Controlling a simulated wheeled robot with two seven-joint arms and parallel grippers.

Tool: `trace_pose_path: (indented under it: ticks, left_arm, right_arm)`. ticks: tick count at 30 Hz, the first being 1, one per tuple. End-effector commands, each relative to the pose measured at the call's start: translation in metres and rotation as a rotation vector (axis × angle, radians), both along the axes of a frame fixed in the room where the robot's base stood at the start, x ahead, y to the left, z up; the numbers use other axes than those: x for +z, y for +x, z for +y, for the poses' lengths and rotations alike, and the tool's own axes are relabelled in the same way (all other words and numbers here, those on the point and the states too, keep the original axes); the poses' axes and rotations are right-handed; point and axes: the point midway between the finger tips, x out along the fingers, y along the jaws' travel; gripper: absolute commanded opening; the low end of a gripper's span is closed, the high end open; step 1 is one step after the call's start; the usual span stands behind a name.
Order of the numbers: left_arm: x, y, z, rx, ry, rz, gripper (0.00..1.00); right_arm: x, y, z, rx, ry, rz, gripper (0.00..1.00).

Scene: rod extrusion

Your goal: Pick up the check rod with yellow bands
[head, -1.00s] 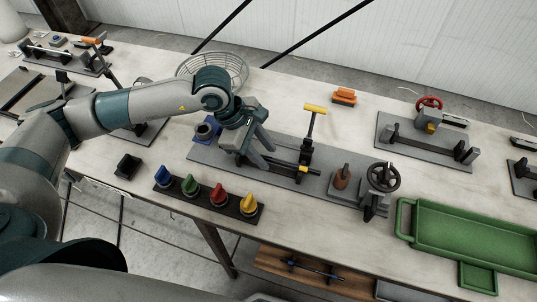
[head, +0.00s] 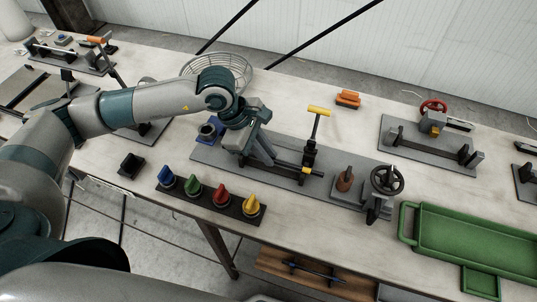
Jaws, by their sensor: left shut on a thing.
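A dark rod with a yellow band (head: 305,171) lies low across the grey base plate (head: 212,164) of the bench fixture, beside the upright post with a yellow T-handle (head: 318,110). My left gripper (head: 268,160) points down over the plate, at the rod's left end, and its jaws are shut on it. The fingers and the wrist hide that end, so the exact grip and any further bands are not visible. The rod appears still low at the fixture. My right gripper is not in view.
A blue block (head: 209,130) sits left of the gripper. A row of coloured knobs (head: 208,197) lies in front. A black handwheel (head: 387,179) and a green tray (head: 470,235) stand to the right. A wire basket (head: 219,70) is behind my arm.

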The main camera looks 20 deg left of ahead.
Motion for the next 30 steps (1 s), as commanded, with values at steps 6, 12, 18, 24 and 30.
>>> trace_pose_path:
  ticks: [6,12,18,24,30]
  left_arm:
    - [0.012,0.001,0.000,-0.001,-0.001,-0.005,0.00]
    - [0.038,-0.001,-0.002,-0.004,-0.002,-0.007,0.00]
    - [0.061,-0.040,-0.022,-0.010,-0.003,-0.007,0.00]
    - [0.090,-0.079,-0.044,-0.010,-0.004,-0.009,0.00]
    - [0.094,-0.085,-0.048,0.002,-0.005,-0.003,0.00]
  right_arm:
    - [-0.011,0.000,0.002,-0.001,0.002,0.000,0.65]
    - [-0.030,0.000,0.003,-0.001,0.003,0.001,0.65]
    - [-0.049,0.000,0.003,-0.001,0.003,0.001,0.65]
    - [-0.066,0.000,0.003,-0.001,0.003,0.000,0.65]
    - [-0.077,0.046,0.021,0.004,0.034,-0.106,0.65]
